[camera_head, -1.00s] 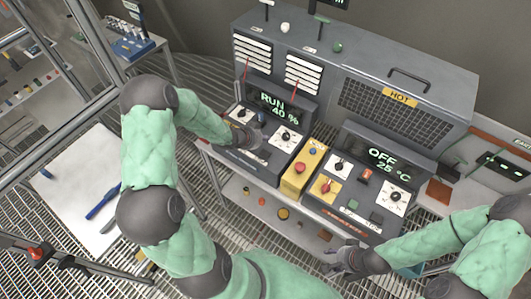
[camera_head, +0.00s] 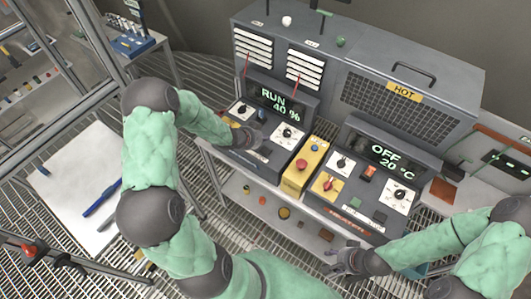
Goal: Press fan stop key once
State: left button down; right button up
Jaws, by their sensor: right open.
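The fan panel is the left console (camera_head: 262,168), and its display (camera_head: 274,101) reads RUN 40 %. A white-plated knob (camera_head: 287,132), another knob (camera_head: 242,110) and a dark blue key (camera_head: 262,116) show on it. My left gripper (camera_head: 252,139) is over the panel's lower left part and covers some of its face. I cannot make out its fingers or whether it touches a key. No stop key label is readable. My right gripper (camera_head: 338,264) is open and empty, low in front of the right console (camera_head: 345,221).
The right console's display (camera_head: 391,160) reads OFF 20 °C. A yellow box with a red button (camera_head: 302,165) stands between the consoles. Behind is a grey cabinet with a HOT label (camera_head: 404,91). A lower shelf (camera_head: 268,214) holds small parts. A white table (camera_head: 70,190) is at left.

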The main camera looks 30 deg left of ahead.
aim_at(264, 151)
pick_arm(q)
jog(key=shift+f+b, duration=1.85)
jog(key=shift+f, duration=0.75)
pick_arm(e)
jog(key=shift+f, duration=2.2)
pick_arm(q)
jog(key=shift+f+b, duration=0.4)
pick_arm(e)
jog(key=shift+f, duration=0.4)
pick_arm(q)
jog(key=shift+f+b, duration=0.4)
pick_arm(e)
jog(key=shift+f, duration=0.4)
pick_arm(q)
jog(key=shift+r, duration=0.15)
pick_arm(e)
jog(key=shift+r, duration=0.15)
pick_arm(q)
jog(key=shift+r+p, duration=0.7)
jog(key=shift+r, duration=0.05)
pick_arm(e)
jog(key=shift+r, duration=0.55)
pick_arm(q)
jog(key=shift+r+p, duration=2.1)
jog(key=shift+r, duration=0.45)
pick_arm(e)
notch_tip(264, 151, up, 4)
jog(key=shift+r, duration=0.1)
